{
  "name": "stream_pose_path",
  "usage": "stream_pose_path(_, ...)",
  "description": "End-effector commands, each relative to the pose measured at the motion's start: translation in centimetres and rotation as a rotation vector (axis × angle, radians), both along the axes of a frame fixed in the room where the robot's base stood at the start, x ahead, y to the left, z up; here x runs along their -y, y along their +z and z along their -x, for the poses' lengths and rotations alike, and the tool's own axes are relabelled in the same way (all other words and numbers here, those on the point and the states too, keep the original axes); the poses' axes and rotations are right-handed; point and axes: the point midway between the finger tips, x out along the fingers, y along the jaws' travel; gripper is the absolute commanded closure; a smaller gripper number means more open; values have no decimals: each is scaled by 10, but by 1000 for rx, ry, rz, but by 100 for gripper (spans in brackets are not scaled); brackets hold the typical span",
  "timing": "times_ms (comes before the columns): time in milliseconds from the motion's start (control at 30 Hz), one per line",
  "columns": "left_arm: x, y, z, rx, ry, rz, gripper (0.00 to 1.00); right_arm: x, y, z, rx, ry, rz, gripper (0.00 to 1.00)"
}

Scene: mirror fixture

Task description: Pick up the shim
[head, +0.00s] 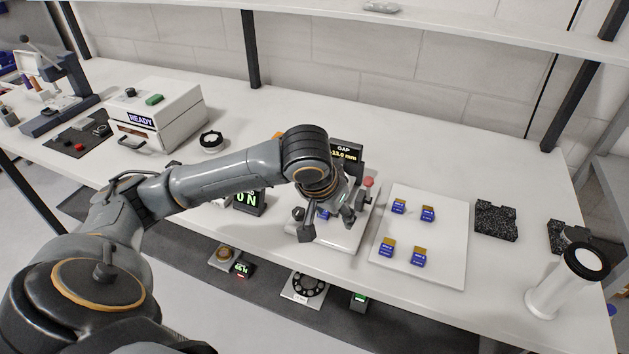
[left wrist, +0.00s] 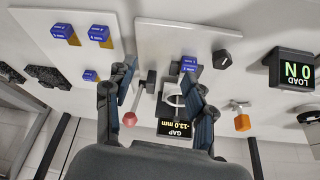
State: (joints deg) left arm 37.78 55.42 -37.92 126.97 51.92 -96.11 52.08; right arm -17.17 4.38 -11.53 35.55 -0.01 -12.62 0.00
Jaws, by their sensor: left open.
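Several small blue-and-gold labelled blocks, which look like shims, lie on a white board (head: 440,272); one shim (head: 427,214) is at its back right. Another blue labelled block (left wrist: 189,65) sits on the white fixture plate (head: 345,242), beside the right fingertip in the left wrist view. In the head view, my gripper mostly covers this block. My left gripper (head: 327,222) is open above the fixture plate, fingers pointing down; it also shows in the left wrist view (left wrist: 160,78). I cannot tell whether a fingertip touches the block. My right gripper is not in view.
A GAP display (head: 347,152) reading -13.0 mm and a red knob (head: 368,183) stand close to my gripper. A LOAD display (head: 249,201) is left. Black speckled blocks (head: 496,220) and a white cylinder (head: 562,285) stand right. The bench's back middle is clear.

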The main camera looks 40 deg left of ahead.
Motion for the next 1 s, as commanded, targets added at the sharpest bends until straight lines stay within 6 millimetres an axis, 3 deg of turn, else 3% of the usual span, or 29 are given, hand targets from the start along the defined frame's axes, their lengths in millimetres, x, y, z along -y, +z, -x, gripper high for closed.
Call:
stream_pose_path(33, -16, 15, -5, 5, 53, -11, 45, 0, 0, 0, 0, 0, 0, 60)
stream_pose_path(133, -37, 33, -8, 0, 141, -9, 45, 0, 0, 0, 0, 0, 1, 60)
stream_pose_path(367, -53, 48, -8, -8, 220, -1, 45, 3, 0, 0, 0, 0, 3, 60)
stream_pose_path(767, -52, 42, -10, -10, 218, 1, 45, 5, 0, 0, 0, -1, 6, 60)
stream_pose_path(1000, -56, 8, -23, -12, 219, 0, 45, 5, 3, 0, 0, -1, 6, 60)
